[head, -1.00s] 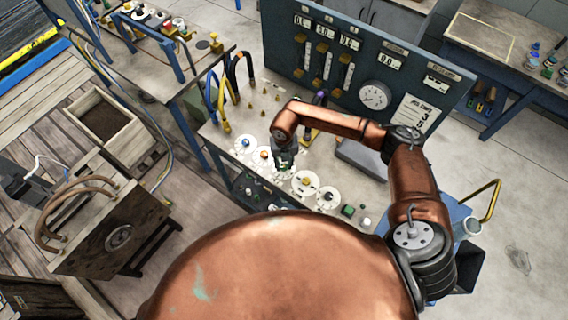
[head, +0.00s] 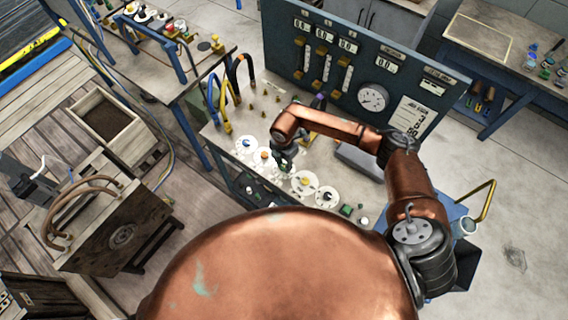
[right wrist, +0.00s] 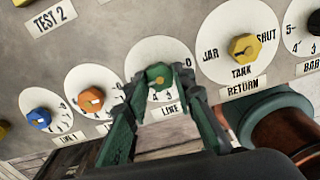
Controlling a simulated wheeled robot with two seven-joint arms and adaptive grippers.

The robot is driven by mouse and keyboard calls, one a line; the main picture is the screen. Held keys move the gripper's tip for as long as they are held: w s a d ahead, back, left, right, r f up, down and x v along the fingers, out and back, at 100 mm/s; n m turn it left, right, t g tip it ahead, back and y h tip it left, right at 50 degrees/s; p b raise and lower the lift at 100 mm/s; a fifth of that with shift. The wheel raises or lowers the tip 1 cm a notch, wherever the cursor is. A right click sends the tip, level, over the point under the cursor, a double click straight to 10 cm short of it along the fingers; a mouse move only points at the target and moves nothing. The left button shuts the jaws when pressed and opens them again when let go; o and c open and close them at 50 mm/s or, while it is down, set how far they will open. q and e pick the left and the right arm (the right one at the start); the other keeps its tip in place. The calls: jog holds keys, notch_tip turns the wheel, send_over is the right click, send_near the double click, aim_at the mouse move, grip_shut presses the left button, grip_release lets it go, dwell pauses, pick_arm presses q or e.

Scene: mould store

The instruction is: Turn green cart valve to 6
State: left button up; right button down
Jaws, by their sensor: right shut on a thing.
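The green valve knob (right wrist: 160,76) sits on a white round dial (right wrist: 150,57) marked with numbers and a label reading LINE. My right gripper (right wrist: 161,80) is shut on the green knob, with one dark green finger on each side. The fingers cover part of the scale, so I cannot tell which number the knob points to; a 0 shows at the right and a 4 and 3 below. In the head view my right gripper (head: 283,161) is over the cart's row of dials and hides the green knob. My left gripper is out of view.
Beside it are an orange knob (right wrist: 91,99), a blue knob (right wrist: 39,118) and a yellow tank return knob (right wrist: 244,47). The cart's blue gauge panel (head: 430,75) stands behind. Hoses (head: 235,80) rise at the cart's left.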

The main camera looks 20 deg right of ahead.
aim_at(284, 166)
jog(key=shift+w+r+m, duration=0.1)
jog(key=shift+r+m, duration=0.05)
jog(key=shift+m, duration=0.35)
jog(key=c, duration=1.6)
grip_release()
notch_tip(284, 166, up, 12)
jog(key=shift+f, duration=0.1)
